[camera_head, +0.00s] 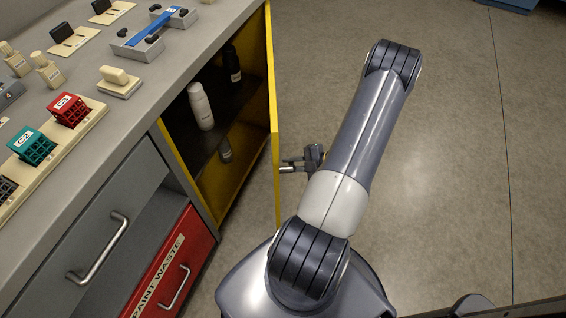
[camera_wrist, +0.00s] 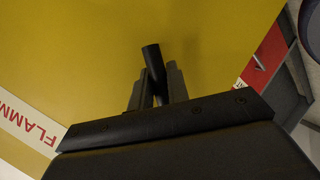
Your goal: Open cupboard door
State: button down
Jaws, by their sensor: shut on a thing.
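The yellow cupboard door (camera_head: 274,110) stands open, swung out from the counter and seen nearly edge-on in the head view. Its yellow outer face (camera_wrist: 80,50) fills most of the wrist view. A dark bar handle (camera_wrist: 151,58) stands out from that face. My gripper (camera_wrist: 158,88) is shut on the handle, with one finger on each side of it. In the head view my gripper (camera_head: 287,166) is at the right side of the door; the handle is hard to make out there.
Inside the cupboard are a white bottle (camera_head: 201,106) and a dark bottle (camera_head: 232,64). A grey drawer (camera_head: 90,235) and a red "paint waste" drawer (camera_head: 175,265) lie nearer along the counter (camera_head: 150,80). The floor (camera_head: 470,190) right of my arm is clear.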

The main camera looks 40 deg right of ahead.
jog(key=c, duration=1.4)
grip_release()
jog(key=shift+o, duration=0.2)
jog(key=p+v, duration=0.1)
jog(key=v, duration=0.9)
jog(key=shift+s+d+r, duration=0.2)
jog(key=shift+s+d, duration=0.05)
jog(key=shift+c, duration=0.5)
